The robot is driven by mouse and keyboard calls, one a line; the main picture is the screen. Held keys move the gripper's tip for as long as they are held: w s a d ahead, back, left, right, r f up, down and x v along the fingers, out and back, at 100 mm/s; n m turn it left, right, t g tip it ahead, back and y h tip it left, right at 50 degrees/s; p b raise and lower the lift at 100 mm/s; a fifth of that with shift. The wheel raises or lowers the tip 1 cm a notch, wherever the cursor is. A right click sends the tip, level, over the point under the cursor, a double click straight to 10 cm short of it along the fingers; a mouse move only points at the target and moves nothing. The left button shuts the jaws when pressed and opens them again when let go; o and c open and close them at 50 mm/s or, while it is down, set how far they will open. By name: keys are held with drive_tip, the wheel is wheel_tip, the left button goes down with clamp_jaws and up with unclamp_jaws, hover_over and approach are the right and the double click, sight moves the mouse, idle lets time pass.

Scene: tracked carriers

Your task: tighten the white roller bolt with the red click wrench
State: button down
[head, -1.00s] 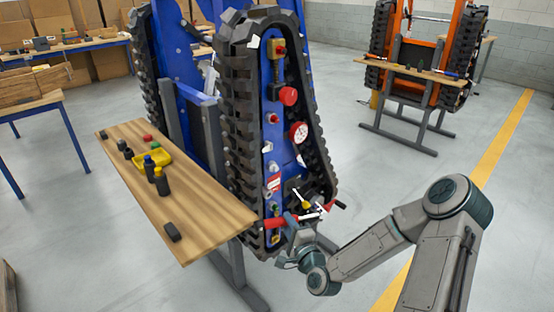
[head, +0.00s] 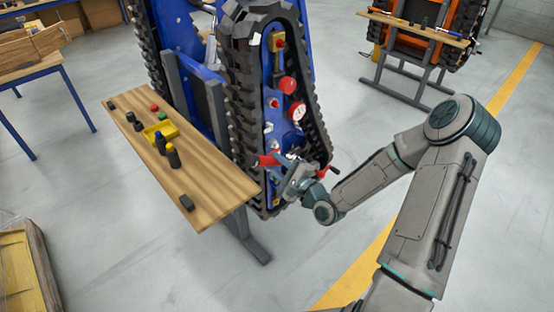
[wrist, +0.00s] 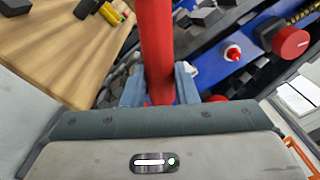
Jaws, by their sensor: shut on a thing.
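The red click wrench shows by its red handle (wrist: 157,45) in the wrist view, running upward from between my fingers. In the head view a red part of it (head: 268,160) sticks out left of my gripper. My gripper (head: 292,178) is shut on the handle, in front of the lower part of the blue track panel (head: 273,140). The wrist view shows the fingers (wrist: 159,88) on both sides of the handle. The wrench head is not clearly visible.
Black track (head: 240,110) surrounds the panel, which carries a red knob (head: 288,85) and a gauge (head: 297,112). A red lever (head: 323,171) is close right of my gripper. A wooden bench (head: 210,178) with a yellow tray (head: 160,131) stands left.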

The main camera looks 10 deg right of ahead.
drive_tip(key=shift+a, duration=0.1)
drive_tip(key=shift+w+a, duration=0.15)
drive_tip(key=shift+w, duration=0.2)
drive_tip(key=x, duration=0.2)
drive_tip(key=shift+w+a, duration=0.15)
drive_tip(key=shift+a, duration=0.1)
wheel_tip(320, 180, down, 13)
drive_tip(key=a+n+b, duration=0.1)
drive_tip(key=n+b, duration=1)
drive_tip(key=b, duration=0.8)
drive_tip(key=shift+n+y, duration=0.3)
drive_tip(key=shift+n, duration=0.1)
drive_tip(key=shift+a, duration=0.15)
drive_tip(key=shift+w+a, duration=0.5)
idle(0.7)
